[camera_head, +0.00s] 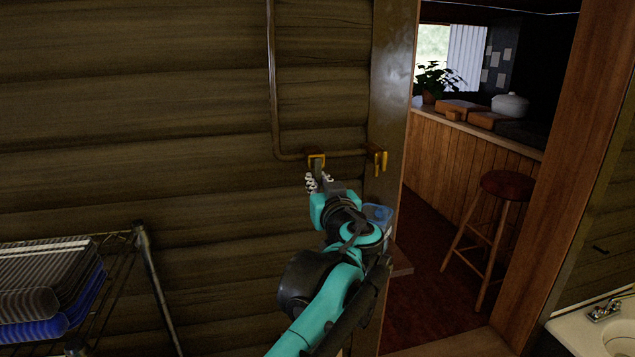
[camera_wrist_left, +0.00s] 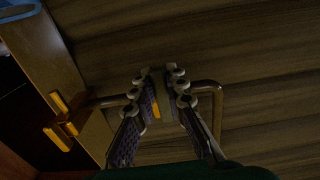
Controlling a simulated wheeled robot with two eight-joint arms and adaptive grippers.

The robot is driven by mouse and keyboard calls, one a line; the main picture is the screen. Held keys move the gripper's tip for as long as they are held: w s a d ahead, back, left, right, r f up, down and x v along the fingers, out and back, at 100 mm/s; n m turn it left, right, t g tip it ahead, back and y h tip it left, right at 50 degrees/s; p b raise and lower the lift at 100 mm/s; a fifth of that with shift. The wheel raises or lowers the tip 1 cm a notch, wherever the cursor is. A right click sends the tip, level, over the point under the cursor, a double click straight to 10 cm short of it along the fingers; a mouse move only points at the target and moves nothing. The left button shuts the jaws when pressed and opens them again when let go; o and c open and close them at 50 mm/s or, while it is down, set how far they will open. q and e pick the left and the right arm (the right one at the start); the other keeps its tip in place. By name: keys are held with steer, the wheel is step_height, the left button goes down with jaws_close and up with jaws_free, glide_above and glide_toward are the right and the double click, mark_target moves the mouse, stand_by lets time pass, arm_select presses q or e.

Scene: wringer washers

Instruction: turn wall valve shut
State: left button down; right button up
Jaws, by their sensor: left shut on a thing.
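The wall valve (camera_head: 316,158) is a small fitting with a yellow handle, mounted on the thin pipe against the log wall. My left gripper (camera_head: 318,178) reaches up to it from below and is shut on its handle. In the left wrist view, the fingers of my left gripper (camera_wrist_left: 160,85) close from both sides, and part of the yellow handle (camera_wrist_left: 155,128) shows between them. The fingers hide much of the valve, so its exact angle is unclear. My right gripper is in neither view.
A thin pipe (camera_head: 272,80) runs down the wall. A stool (camera_head: 507,187) stands beyond the doorway; a sink (camera_head: 590,325) is lower right.

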arm_select(q)
steer(key=c, duration=1.5)
jaws_free()
steer(key=shift+c, duration=0.2)
steer(key=s+d, duration=0.2)
steer(key=s, duration=0.9)
steer(key=shift+s+d, duration=0.25)
steer(key=shift+s, duration=0.15)
